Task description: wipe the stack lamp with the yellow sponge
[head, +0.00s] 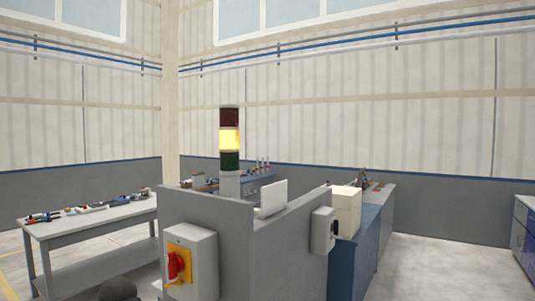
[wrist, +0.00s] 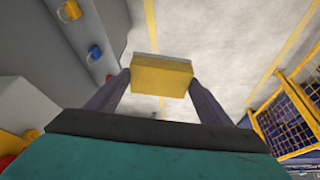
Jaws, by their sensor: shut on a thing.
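The stack lamp (head: 229,140) stands upright on the grey machine cabinet in the head view. It has a dark red top, a lit yellow middle and a dark green bottom on a light grey post. In the wrist view my gripper (wrist: 160,84) is shut on the yellow sponge (wrist: 161,78), which has a thin grey layer along its far edge. The sponge sits between the two dark fingers. The lamp does not show in the wrist view. The sponge and the fingers do not show in the head view, so I cannot tell their distance from the lamp.
The grey cabinet (head: 205,215) carries a box with a red rotary switch (head: 180,266) on a yellow plate. A grey table (head: 100,222) with tools stands left. A white box (head: 345,210) stands right. The wrist view shows a yellow-framed mesh fence (wrist: 288,120) and open floor.

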